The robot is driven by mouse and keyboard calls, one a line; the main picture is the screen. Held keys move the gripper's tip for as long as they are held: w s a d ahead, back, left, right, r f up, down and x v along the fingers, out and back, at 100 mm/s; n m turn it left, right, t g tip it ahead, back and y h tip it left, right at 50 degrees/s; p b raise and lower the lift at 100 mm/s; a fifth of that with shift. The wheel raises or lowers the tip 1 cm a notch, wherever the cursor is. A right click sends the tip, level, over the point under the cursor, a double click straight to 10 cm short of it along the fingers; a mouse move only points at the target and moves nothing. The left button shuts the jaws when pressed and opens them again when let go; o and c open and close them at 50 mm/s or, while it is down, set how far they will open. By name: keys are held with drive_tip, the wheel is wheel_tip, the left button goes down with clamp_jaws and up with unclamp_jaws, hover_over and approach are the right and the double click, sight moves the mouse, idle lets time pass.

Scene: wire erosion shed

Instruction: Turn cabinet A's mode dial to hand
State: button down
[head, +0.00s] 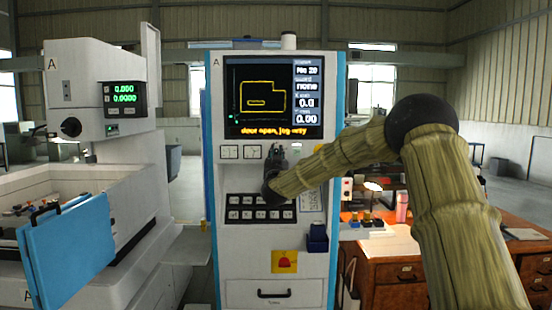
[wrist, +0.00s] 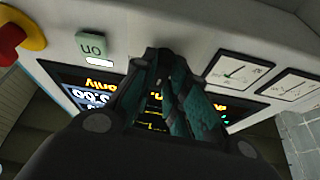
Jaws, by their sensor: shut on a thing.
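Cabinet A (head: 214,110) is the tall white cabinet with blue edges, marked A, in the middle of the head view. My gripper (head: 277,154) is at its front panel, just below the screen and right of two small gauges. In the wrist view my gripper (wrist: 163,58) has its fingers closed together against the panel, between the gauges and a small lit lamp. It is shut on the mode dial, which the fingers hide almost wholly. The dial's pointer and position marks cannot be read.
The screen (head: 272,95) reads "door open, jog only". Two gauges (wrist: 240,72) and a red-and-yellow switch (wrist: 12,38) flank my fingers. A keypad (head: 260,207) and an emergency stop (head: 285,261) are below. A white machine (head: 95,65) stands left, a wooden desk (head: 395,247) right.

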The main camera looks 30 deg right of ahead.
drive_tip(key=shift+f+m+g+h+b, duration=0.1)
drive_tip(key=shift+m+g+h+b, duration=0.4)
drive_tip(key=shift+m+g+b, duration=1.55)
drive_tip(key=shift+r+m+g+h+b, duration=0.15)
drive_tip(key=shift+m+h+b, duration=0.5)
drive_tip(key=shift+m, duration=2.85)
drive_tip(key=shift+f+m+g+h+b, duration=0.15)
drive_tip(key=shift+m+g+h+b, duration=0.2)
drive_tip(key=shift+m+g+b, duration=1.75)
drive_tip(key=shift+m+t+p, duration=0.45)
drive_tip(key=shift+m+t, duration=0.35)
drive_tip(key=shift+m, duration=0.05)
drive_tip(key=c, duration=1.4)
unclamp_jaws()
drive_tip(key=shift+s+d, duration=0.1)
drive_tip(key=shift+a, duration=0.2)
